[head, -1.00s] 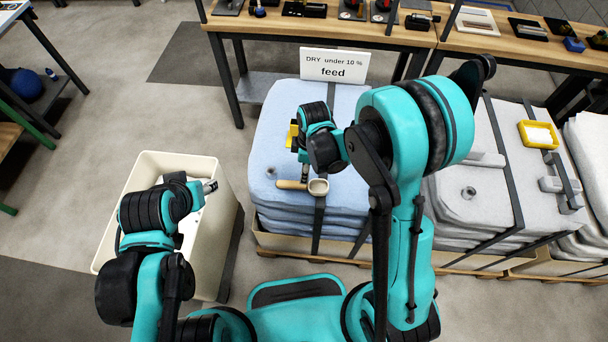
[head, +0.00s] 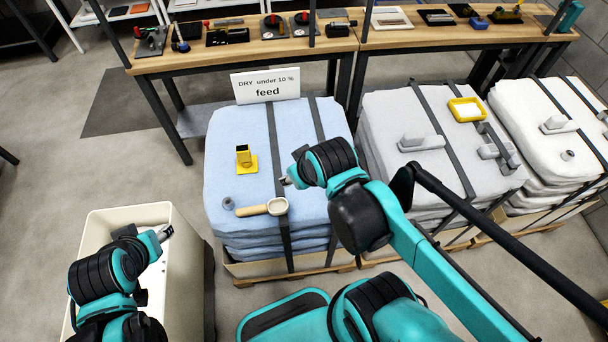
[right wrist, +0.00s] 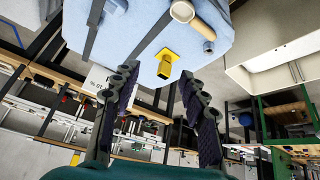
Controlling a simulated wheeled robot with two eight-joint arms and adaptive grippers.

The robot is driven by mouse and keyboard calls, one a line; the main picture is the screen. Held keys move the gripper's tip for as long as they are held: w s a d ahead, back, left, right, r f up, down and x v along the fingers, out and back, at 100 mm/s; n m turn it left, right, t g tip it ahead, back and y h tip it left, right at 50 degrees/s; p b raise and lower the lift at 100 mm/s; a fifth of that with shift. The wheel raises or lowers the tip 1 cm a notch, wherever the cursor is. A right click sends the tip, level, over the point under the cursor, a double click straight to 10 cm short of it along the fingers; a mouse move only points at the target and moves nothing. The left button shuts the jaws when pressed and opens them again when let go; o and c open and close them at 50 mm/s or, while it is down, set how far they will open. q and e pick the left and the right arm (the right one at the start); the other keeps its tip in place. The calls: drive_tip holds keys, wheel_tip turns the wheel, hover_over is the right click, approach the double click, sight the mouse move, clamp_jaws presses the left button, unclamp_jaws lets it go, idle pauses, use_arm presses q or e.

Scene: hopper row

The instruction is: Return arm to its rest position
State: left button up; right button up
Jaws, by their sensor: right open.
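My right gripper (head: 287,181) is over the blue sack stack (head: 225,130), at the right of the scoop. In the right wrist view my right gripper (right wrist: 160,95) has its two fingers wide apart with nothing between them. The scoop (head: 262,208), with a wooden handle and pale cup, lies on the blue stack. A yellow holder (head: 246,160) stands upright behind it; it also shows in the right wrist view (right wrist: 167,62). My left gripper (head: 165,233) is over the cream bin at the lower left; its finger opening is too small to tell.
The cream bin (head: 105,222) stands left of the blue stack. Grey sacks (head: 385,108) and white sacks (head: 520,105) stand to the right. A yellow tray (head: 466,102) sits on the grey ones. A feed sign (head: 265,86) and workbenches (head: 190,60) are behind.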

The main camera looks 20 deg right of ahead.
drive_tip(key=shift+s+d+r+m+t, duration=0.15)
drive_tip(key=shift+s+d+m+t, duration=0.1)
drive_tip(key=shift+s+m, duration=0.25)
drive_tip(key=shift+s+d+r+m+t, duration=0.1)
drive_tip(key=shift+s+d+m+t, duration=0.15)
drive_tip(key=shift+s+m, duration=0.2)
wheel_tip(320, 180, down, 7)
drive_tip(key=b, duration=0.7)
